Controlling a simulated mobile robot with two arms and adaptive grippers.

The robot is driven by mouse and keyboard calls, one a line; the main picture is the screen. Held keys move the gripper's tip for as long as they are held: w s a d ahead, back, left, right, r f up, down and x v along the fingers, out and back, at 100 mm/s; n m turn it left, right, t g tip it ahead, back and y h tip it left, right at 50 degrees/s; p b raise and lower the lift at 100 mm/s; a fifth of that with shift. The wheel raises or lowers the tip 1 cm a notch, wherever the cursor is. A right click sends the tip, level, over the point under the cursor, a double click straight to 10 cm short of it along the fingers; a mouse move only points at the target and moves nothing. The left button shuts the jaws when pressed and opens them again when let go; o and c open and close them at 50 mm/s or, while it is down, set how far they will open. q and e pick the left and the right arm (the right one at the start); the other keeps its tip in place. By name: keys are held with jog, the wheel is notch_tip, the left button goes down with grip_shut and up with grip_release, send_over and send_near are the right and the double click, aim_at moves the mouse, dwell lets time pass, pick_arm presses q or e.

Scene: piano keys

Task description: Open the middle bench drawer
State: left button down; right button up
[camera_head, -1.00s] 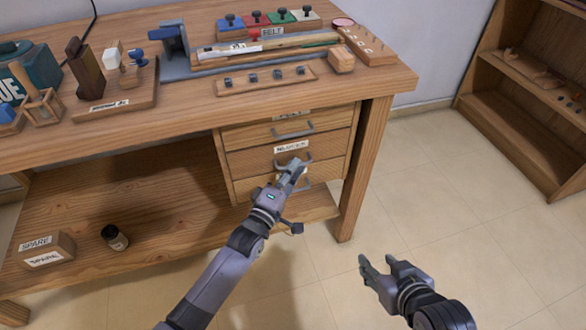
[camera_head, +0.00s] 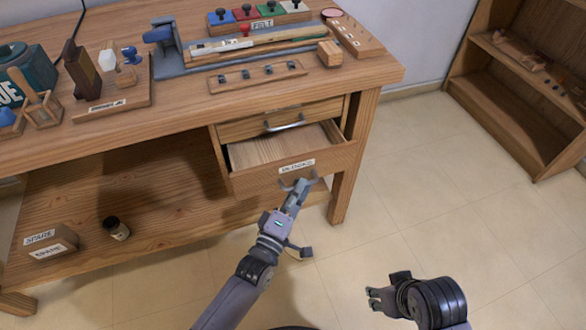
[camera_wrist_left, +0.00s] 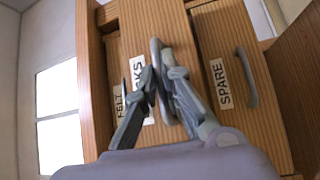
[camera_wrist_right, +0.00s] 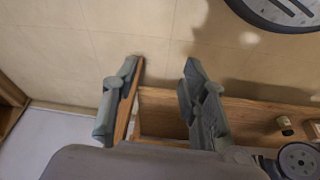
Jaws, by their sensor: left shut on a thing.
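The middle bench drawer (camera_head: 290,172) is pulled out from the bench, and its bare wooden inside shows in the head view. Its front bears a white label, only partly readable. My left gripper (camera_head: 298,185) is shut on the drawer's grey handle (camera_wrist_left: 156,72), which also shows in the left wrist view between the fingers. My right gripper (camera_head: 374,299) is open and empty over the floor, low and to the right of the drawer; its spread fingers show in the right wrist view (camera_wrist_right: 160,95).
The top drawer (camera_head: 280,120) is shut above. A drawer labelled SPARE (camera_wrist_left: 225,80) is shut beside it in the left wrist view. The bench top (camera_head: 180,125) holds tools and blocks. A shelf unit (camera_head: 520,100) stands at right; the floor between is clear.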

pick_arm(q)
jog(key=s+d+p, duration=0.2)
jog(key=s+d, duration=0.1)
jog(key=s, duration=0.6)
jog(key=shift+s, duration=0.15)
pick_arm(e)
jog(key=s+x, duration=0.2)
jog(key=x, duration=0.8)
jog(key=shift+f+g, duration=0.3)
jog(key=shift+f, duration=0.05)
pick_arm(q)
jog(key=shift+f, duration=0.1)
pick_arm(e)
jog(key=shift+a, duration=0.1)
pick_arm(q)
jog(key=c, duration=1.7)
grip_release()
jog(key=v, duration=1.2)
